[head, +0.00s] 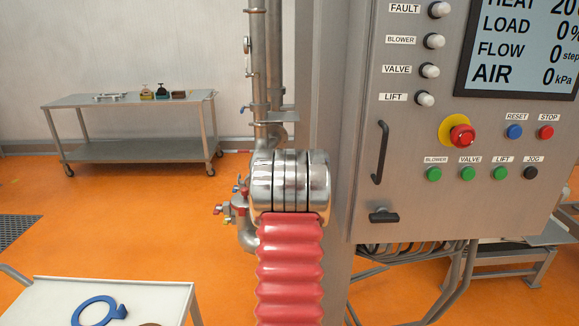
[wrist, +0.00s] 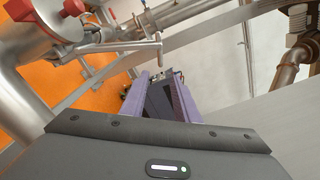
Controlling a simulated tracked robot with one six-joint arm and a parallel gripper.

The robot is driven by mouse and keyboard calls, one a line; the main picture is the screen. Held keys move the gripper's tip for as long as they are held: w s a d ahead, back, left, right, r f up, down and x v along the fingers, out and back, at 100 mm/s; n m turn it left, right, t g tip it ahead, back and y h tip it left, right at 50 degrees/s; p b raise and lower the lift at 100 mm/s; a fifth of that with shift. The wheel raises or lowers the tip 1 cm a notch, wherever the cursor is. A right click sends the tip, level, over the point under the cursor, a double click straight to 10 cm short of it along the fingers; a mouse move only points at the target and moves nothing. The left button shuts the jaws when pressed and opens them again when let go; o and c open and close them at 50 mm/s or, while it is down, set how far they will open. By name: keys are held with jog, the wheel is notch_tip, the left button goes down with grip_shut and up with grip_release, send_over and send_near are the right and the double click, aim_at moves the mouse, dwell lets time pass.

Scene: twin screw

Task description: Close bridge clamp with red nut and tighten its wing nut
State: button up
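In the wrist view, red parts (wrist: 62,28) sit on a steel pipe fitting at the upper left, and a thin metal rod with a crosspiece (wrist: 155,48) reaches right from it. I cannot tell which red part is the nut or whether the clamp is closed. In the head view, small red parts (head: 218,209) show on the steel fittings left of the red bellows, partly hidden by my arm. My gripper (wrist: 162,85) shows lavender-edged fingers set apart, below and right of the fitting and not touching it. Nothing clear is held. It is hidden in the head view.
Vertical steel pipes (head: 259,75) rise behind the fittings. A control cabinet (head: 405,150) with a door handle stands close on the right. A steel cart (head: 140,150) is at the back left, and a white-topped table (head: 60,295) with a blue ring (head: 95,310) at front left.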

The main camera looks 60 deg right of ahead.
jog(key=shift+x, duration=6.95)
jog(key=shift+a, duration=0.1)
jog(key=shift+c, duration=0.7)
grip_shut()
